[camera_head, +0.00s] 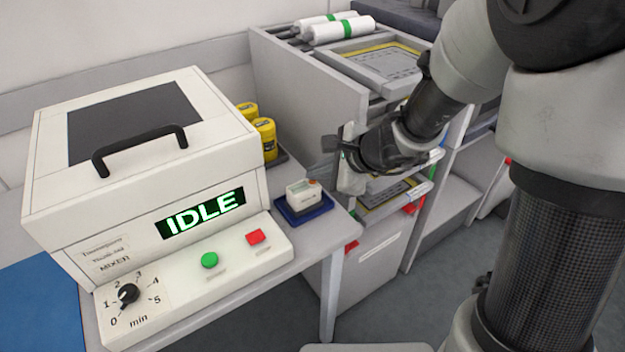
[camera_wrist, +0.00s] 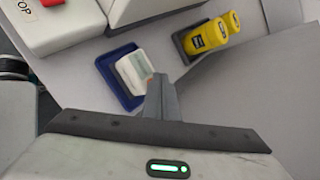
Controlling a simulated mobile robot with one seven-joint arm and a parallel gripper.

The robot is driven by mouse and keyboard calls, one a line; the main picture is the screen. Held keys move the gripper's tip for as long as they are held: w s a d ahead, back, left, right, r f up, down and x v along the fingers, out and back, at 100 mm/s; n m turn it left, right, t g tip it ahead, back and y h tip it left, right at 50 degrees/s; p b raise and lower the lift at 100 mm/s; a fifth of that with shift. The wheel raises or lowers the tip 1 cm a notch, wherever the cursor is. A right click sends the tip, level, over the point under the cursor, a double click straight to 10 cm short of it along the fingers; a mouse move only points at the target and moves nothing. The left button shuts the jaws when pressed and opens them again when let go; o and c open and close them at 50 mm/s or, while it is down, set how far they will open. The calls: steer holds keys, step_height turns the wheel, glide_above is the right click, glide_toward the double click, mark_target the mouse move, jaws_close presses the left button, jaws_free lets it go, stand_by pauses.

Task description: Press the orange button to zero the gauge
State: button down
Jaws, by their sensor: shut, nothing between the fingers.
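The gauge (camera_head: 301,196) is a small white box in a blue tray (camera_head: 316,211) on the table, right of the mixer. Its orange button (camera_head: 313,182) is a small spot on top, seen in the head view. In the wrist view the gauge (camera_wrist: 131,74) lies in the blue tray (camera_wrist: 106,68), just beyond my fingertips. My gripper (camera_wrist: 160,80) is shut and empty. In the head view my gripper (camera_head: 331,143) is above and to the right of the gauge, apart from it.
The white mixer (camera_head: 120,220) shows IDLE and has a green button (camera_head: 209,260), a red button (camera_head: 256,237) and a dial (camera_head: 128,293). Yellow containers (camera_head: 265,138) stand behind the gauge. A grey trolley (camera_head: 300,95) with shelves stands at the right, close to my arm.

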mark_target(317, 184)
stand_by(0.3)
steer(key=shift+r+p, duration=0.65)
steer(key=shift+r, duration=0.1)
step_height(317, 184, up, 5)
steer(key=p, duration=0.4)
stand_by(0.6)
